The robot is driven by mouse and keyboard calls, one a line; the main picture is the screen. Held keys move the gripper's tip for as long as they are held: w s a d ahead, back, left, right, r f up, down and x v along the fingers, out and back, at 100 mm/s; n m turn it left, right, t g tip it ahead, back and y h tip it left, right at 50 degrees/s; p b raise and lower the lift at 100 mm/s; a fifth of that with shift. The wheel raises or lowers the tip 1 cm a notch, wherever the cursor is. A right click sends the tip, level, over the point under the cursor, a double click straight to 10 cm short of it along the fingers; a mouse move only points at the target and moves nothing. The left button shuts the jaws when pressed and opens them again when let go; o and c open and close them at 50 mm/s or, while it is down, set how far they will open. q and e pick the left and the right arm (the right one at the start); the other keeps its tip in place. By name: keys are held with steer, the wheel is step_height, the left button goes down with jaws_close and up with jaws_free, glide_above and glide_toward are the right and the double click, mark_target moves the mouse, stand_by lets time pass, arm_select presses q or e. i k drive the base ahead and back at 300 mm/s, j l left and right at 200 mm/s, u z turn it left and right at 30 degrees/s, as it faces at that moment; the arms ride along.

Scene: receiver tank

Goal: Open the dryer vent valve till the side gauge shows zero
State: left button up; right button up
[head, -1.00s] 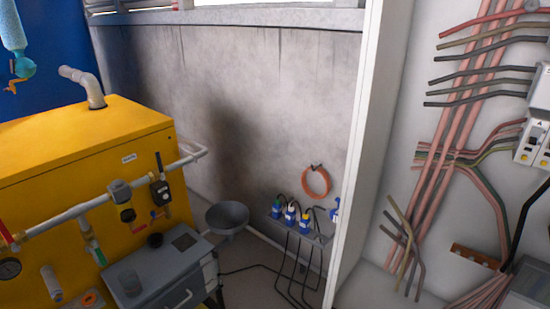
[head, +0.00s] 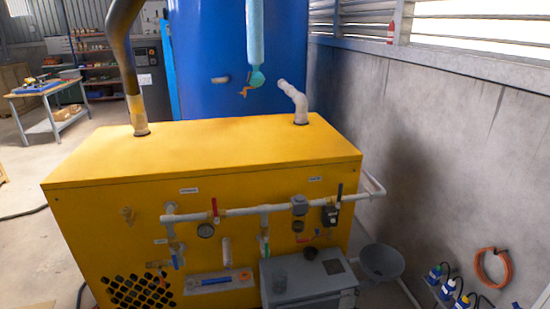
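The yellow dryer cabinet (head: 210,160) stands in the middle of the head view, its front facing me. A white pipe (head: 240,211) runs across that front. A round dark gauge (head: 205,231) hangs below the pipe at its left; its needle is too small to read. Small valves show a red lever (head: 215,207), a dark green lever (head: 340,191), a blue handle (head: 175,261) and a green handle (head: 266,246). The labels are too small to read, so I cannot tell which valve is the vent. Neither of my grippers is in view.
A grey box (head: 308,274) stands before the dryer's right front, beside a grey funnel (head: 381,262). A blue tank (head: 215,60) stands behind. The grey wall (head: 440,130) closes the right side; open floor (head: 30,170) lies left.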

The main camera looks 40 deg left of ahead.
mark_target(159, 272)
steer(key=u, duration=0.95)
